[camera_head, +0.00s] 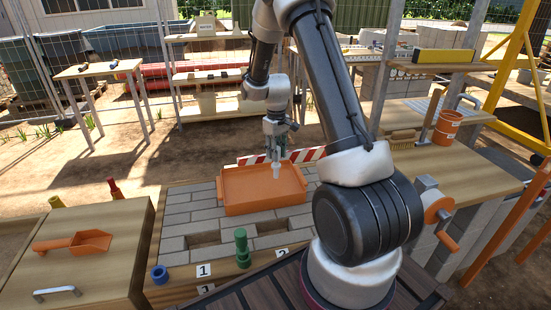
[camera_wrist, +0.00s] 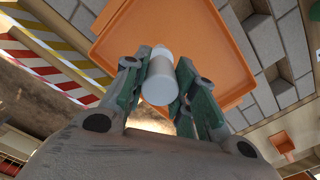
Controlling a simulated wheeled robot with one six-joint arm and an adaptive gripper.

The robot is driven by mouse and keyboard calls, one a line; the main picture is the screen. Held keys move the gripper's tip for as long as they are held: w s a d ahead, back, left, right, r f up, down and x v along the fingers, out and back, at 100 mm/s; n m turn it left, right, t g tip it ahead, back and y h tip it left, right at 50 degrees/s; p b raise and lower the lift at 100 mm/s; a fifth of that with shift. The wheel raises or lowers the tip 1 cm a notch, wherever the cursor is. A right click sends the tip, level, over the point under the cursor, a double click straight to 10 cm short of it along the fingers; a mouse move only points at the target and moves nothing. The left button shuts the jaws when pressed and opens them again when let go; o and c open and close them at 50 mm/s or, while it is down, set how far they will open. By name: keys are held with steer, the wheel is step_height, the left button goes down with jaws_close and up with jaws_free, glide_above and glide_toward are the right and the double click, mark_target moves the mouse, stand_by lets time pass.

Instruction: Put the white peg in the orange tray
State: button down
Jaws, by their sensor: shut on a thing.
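My gripper (camera_head: 277,158) is shut on the white peg (camera_head: 277,171), which hangs below the fingers. In the wrist view the peg (camera_wrist: 160,80) is a pale cylinder with its round end towards the camera, between the green-grey fingers of my gripper (camera_wrist: 160,75). The orange tray (camera_head: 262,207) is a shallow rectangular tray on grey paving blocks. The peg is over the far part of the tray in the head view. The tray (camera_wrist: 215,45) also lies behind the peg in the wrist view. I cannot tell whether the peg touches the tray.
A red and white striped barrier (camera_head: 306,155) is just behind the tray. An orange bucket (camera_head: 447,127) stands at right.

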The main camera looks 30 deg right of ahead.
mark_target(276, 166)
steer(key=shift+f, duration=1.15)
steer(key=shift+f, duration=0.2)
steer(key=c, duration=1.1)
jaws_free()
steer(key=shift+c, duration=0.2)
